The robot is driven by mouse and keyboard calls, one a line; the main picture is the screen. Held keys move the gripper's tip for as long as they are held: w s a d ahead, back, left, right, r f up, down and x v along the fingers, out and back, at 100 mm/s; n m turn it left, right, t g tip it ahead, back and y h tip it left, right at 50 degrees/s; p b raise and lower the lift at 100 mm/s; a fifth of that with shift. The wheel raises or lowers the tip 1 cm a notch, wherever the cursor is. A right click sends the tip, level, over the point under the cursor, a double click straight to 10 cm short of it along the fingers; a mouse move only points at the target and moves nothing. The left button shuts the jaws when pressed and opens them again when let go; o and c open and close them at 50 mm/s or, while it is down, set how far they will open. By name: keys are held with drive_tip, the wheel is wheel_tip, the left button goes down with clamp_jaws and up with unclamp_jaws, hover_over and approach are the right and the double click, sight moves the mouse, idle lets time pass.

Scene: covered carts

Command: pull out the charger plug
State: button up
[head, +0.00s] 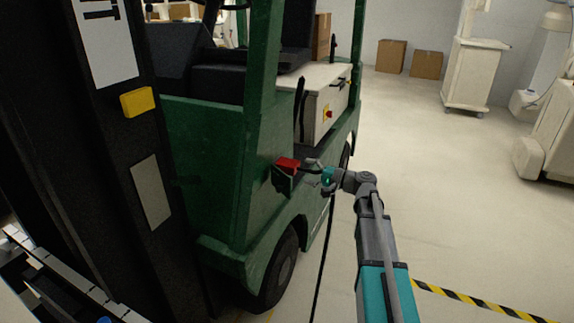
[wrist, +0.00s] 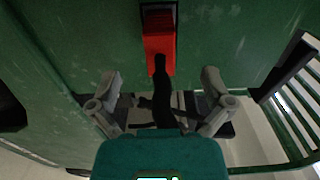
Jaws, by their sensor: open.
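The red charger plug (head: 288,163) sits at a dark holder on the side of a green forklift truck (head: 262,150). In the wrist view the plug (wrist: 159,43) is at the top centre, seated against a black socket piece (wrist: 158,9). A black cable (wrist: 161,92) runs from the plug down between my fingers, and it hangs towards the floor in the head view (head: 323,255). My gripper (wrist: 161,78) is open, one finger on each side of the cable, with gaps on both sides. The red body lies just beyond the fingertips. In the head view my gripper (head: 315,168) is close beside the plug.
The truck's dark mast (head: 120,130) stands at the left, and its wheel (head: 280,270) is below the plug. Pale floor at the right is clear up to a white cart (head: 475,75). Cardboard boxes (head: 391,55) stand at the back. Striped tape (head: 470,300) crosses the floor.

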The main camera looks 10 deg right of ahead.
drive_tip(key=shift+d, duration=0.25)
drive_tip(key=shift+w, duration=0.1)
